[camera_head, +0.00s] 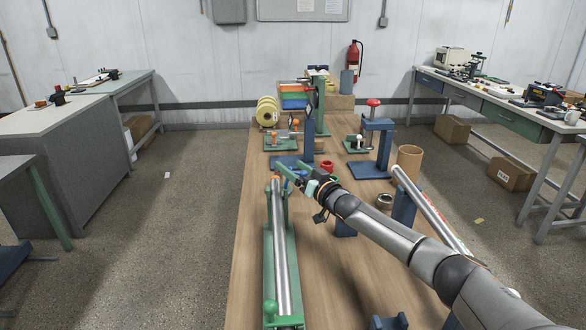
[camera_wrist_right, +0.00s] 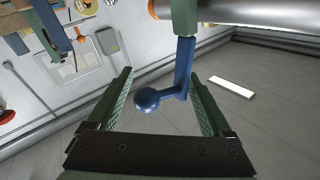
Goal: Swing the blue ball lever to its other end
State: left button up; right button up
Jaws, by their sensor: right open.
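The blue ball lever shows in the right wrist view, with a round blue ball (camera_wrist_right: 147,99) on a short rod and a flat blue arm (camera_wrist_right: 184,66) running up to a green bracket (camera_wrist_right: 185,16). My right gripper (camera_wrist_right: 159,75) is open, and the ball shows between its two fingers with gaps on both sides. Whether the ball lies at fingertip depth, I cannot tell. In the head view my right gripper (camera_head: 289,171) is at the far end of a silver roller (camera_head: 281,245); I cannot make out the blue lever there. My left gripper is not in view.
The roller lies in a long green frame (camera_head: 267,255) on the wooden table (camera_head: 245,240), with a green ball (camera_head: 270,306) at its near end.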

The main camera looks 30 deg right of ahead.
jog(key=s+d+f+p, duration=0.1)
jog(key=s+p, duration=0.4)
jog(key=s, duration=0.7)
jog(key=shift+s+d+p, duration=0.2)
jog(key=shift+d+p, duration=0.15)
jog(key=shift+p, duration=0.05)
